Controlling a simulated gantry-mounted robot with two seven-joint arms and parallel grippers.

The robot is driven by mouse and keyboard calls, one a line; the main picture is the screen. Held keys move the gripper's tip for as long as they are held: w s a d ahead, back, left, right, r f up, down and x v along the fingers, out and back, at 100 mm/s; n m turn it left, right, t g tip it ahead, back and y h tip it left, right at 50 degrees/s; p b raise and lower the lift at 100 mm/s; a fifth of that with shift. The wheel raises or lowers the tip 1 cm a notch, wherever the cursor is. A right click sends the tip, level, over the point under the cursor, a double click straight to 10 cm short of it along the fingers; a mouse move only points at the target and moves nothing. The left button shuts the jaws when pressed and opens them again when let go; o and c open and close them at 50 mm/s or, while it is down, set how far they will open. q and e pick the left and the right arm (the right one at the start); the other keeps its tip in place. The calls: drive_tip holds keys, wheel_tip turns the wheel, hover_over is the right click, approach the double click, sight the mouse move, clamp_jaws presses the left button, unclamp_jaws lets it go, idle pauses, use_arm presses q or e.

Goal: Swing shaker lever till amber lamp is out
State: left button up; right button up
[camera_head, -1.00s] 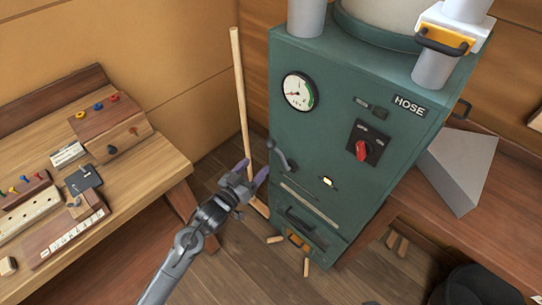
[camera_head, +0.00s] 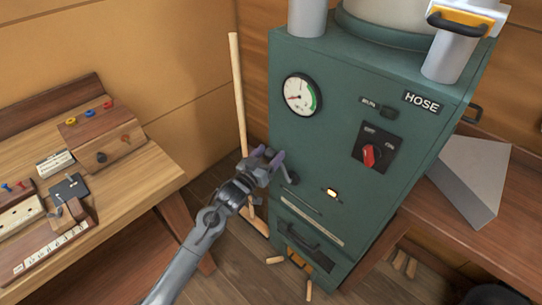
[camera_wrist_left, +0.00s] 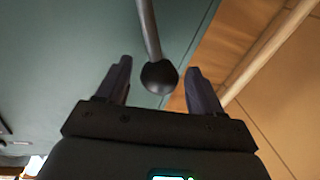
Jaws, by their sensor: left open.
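The teal machine (camera_head: 330,125) has a dark shaker lever (camera_head: 291,176) on the left of its front, partly hidden by my gripper. In the left wrist view its grey rod ends in a round black knob (camera_wrist_left: 159,77). My left gripper (camera_head: 268,156) is at the lever, fingers apart. In the wrist view the knob lies between the open fingertips (camera_wrist_left: 156,82), with gaps visible on both sides. The amber lamp (camera_head: 332,194) on the machine front is lit. My right gripper is not in view.
A wooden bench (camera_head: 150,168) with small parts stands at the left. A pale pole (camera_head: 238,95) leans by the wall, close to my left arm. A drawer handle (camera_head: 300,235) is low on the machine. Several wood pieces lie near its base. A grey wedge (camera_head: 475,180) stands at the right.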

use_arm(q)
drive_tip(key=shift+w+d, duration=0.35)
drive_tip(key=shift+w, duration=0.25)
clamp_jaws()
